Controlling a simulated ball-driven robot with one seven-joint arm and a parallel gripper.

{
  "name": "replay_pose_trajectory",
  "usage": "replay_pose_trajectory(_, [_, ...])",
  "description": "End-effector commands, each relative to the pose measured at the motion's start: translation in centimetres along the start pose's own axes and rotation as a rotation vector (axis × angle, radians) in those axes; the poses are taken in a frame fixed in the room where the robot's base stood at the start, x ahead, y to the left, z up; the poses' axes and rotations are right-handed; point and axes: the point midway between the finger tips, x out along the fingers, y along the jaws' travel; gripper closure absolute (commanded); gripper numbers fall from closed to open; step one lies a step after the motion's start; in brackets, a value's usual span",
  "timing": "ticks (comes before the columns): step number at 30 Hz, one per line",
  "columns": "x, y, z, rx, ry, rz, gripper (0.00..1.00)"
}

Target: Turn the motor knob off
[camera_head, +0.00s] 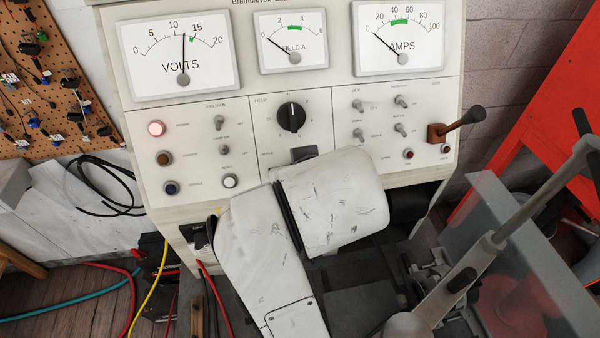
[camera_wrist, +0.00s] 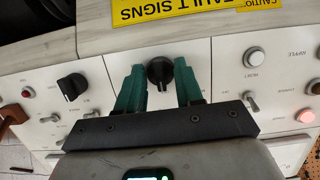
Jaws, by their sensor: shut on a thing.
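In the wrist view, which shows the panel upside down, a black knob (camera_wrist: 160,72) sits between the two green fingers of my gripper (camera_wrist: 162,82). The fingers are shut on its sides. Its label and exact pointer angle are not readable. A second black knob (camera_wrist: 72,87) stands to the left, outside the fingers. No label on the panel that reads motor can be made out. In the head view, my white arm covers the lower middle of the panel and hides the gripped knob. The field knob (camera_head: 291,117) shows above my arm, its white mark pointing up.
The white panel (camera_head: 190,108) carries a lit red lamp (camera_head: 156,128), toggle switches (camera_head: 401,101) and a brown lever (camera_head: 455,125) at right. The volts needle (camera_head: 183,58) stands near 12; the field and amps needles rest near zero. Cables (camera_head: 110,185) hang at left.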

Motion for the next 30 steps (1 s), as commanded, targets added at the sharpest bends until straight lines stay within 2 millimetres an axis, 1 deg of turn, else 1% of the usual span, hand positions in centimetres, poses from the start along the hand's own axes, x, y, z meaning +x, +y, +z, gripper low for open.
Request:
replay_pose_trajectory(2, [0.0,0.0,0.1,-0.001,-0.004,0.001,0.94])
replay_pose_trajectory(3, [0.0,0.0,0.1,-0.001,-0.004,0.001,0.60])
replay_pose_trajectory(9, [0.0,0.0,0.1,0.000,-0.002,0.000,0.41])
replay_pose_trajectory(10, [0.0,0.0,0.0,0.000,-0.002,0.000,0.40])
replay_pose_trajectory(17, [-0.1,0.0,0.0,0.001,0.000,0.000,0.40])
replay_pose_trajectory(20, [-0.6,0.0,0.0,0.001,0.002,-0.001,0.40])
replay_pose_trajectory(23, [-1.8,0.0,-0.1,0.001,0.004,-0.002,0.40])
replay_pose_trajectory(29, [-5.9,-0.1,-0.1,0.002,0.007,-0.004,0.40])
replay_pose_trajectory(30, [-6.2,-0.2,-0.2,0.000,0.003,-0.005,0.40])
